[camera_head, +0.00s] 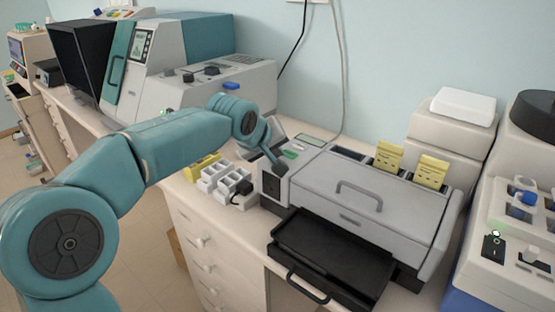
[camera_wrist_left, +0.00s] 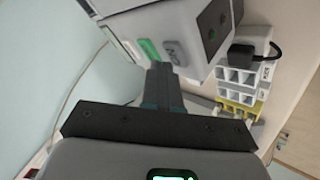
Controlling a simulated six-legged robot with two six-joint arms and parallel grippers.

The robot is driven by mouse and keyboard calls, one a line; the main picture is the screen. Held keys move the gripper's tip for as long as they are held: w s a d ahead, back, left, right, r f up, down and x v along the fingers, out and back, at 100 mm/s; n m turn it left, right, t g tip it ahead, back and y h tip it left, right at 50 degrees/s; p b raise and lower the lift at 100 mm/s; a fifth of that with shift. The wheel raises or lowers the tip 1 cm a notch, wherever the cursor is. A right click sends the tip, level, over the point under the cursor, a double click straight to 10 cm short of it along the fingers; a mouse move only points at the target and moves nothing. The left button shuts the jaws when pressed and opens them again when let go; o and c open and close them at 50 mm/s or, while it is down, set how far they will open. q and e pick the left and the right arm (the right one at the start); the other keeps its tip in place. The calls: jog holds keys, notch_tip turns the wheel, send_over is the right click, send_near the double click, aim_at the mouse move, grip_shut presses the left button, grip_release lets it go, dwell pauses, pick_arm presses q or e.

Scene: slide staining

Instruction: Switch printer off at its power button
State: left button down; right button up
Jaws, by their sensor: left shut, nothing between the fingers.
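The grey machine that looks like the printer (camera_head: 335,190) stands on the counter, with a handle on its lid and a black tray in front. Its left end has a control panel with a green key (camera_head: 290,154). My left gripper (camera_head: 281,168) is shut and empty, its tips down at this panel. In the left wrist view the shut fingers (camera_wrist_left: 160,70) are close to the green key (camera_wrist_left: 149,50) and a grey lettered key (camera_wrist_left: 176,52). I cannot tell whether they touch. My right gripper is out of view.
A large teal and grey instrument (camera_head: 190,60) stands behind. Another device with a black switch (camera_head: 493,247) is at the right.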

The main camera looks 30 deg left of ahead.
pick_arm(q)
jog(key=shift+r, duration=0.2)
notch_tip(320, 180, up, 6)
jog(key=p, duration=0.4)
jog(key=shift+p, duration=0.4)
